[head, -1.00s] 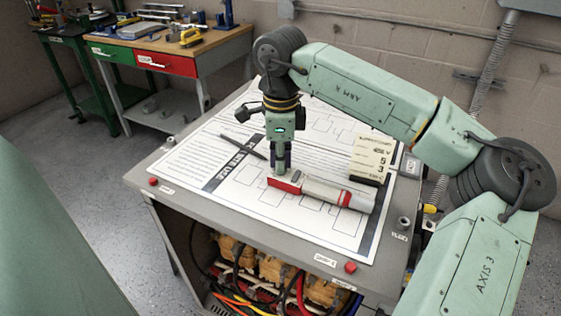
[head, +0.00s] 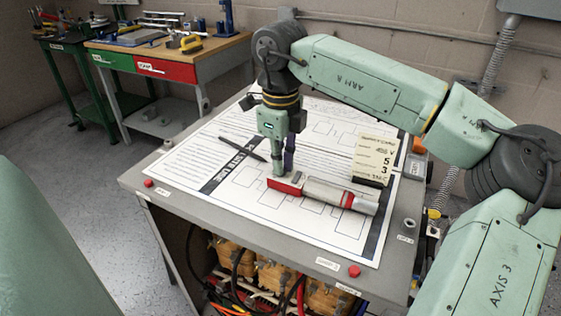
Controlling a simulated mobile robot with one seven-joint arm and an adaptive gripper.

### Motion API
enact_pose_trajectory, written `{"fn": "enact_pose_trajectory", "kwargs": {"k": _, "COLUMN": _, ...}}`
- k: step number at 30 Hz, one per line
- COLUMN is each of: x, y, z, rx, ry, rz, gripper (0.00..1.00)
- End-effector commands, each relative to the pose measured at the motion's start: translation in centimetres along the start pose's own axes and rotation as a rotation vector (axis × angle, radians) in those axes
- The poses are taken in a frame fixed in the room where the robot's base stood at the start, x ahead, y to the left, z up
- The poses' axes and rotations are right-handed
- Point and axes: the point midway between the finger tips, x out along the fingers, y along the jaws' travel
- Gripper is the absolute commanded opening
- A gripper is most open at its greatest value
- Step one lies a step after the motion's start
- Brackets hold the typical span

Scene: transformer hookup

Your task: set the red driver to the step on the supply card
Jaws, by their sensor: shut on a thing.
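The red driver (head: 318,194) lies on the printed sheet, with a red block at its left end, a grey-white body and a red band towards its right end. My gripper (head: 283,170) points down at the red left end, with its fingers at the driver there. It is shut on the driver. The supply card (head: 375,155) is a cream card standing in a dark holder behind and right of the driver. It shows a 5 above a 3; its smaller print is too small to read surely. The driver's step setting cannot be read.
The printed sheet (head: 225,145) covers most of the grey cabinet top (head: 150,172). A dark pen (head: 242,148) lies left of my gripper. Red buttons (head: 354,271) sit at the front corners. Coils and cables (head: 270,275) show in the open cabinet below. A workbench (head: 165,65) stands behind left.

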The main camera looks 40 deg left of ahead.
Motion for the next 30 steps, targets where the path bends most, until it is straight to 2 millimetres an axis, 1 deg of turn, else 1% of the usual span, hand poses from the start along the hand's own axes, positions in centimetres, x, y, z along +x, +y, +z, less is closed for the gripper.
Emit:
{"fn": "enact_pose_trajectory", "kwargs": {"k": 9, "x": -0.02, "y": -0.01, "z": -0.01, "rx": 0.001, "ry": 0.000, "rz": 0.000, "gripper": 0.00}}
{"fn": "enact_pose_trajectory", "kwargs": {"k": 10, "x": -0.02, "y": 0.00, "z": -0.02, "rx": 0.001, "ry": 0.000, "rz": 0.000, "gripper": 0.08}}
{"fn": "enact_pose_trajectory", "kwargs": {"k": 18, "x": -0.01, "y": -0.01, "z": -0.01, "rx": 0.000, "ry": 0.000, "rz": 0.000, "gripper": 0.26}}
{"fn": "enact_pose_trajectory", "kwargs": {"k": 26, "x": -0.01, "y": -0.01, "z": -0.01, "rx": 0.000, "ry": 0.000, "rz": 0.000, "gripper": 0.27}}
{"fn": "enact_pose_trajectory", "kwargs": {"k": 30, "x": -0.72, "y": -0.06, "z": 0.00, "rx": 0.001, "ry": 0.000, "rz": -0.001, "gripper": 0.27}}
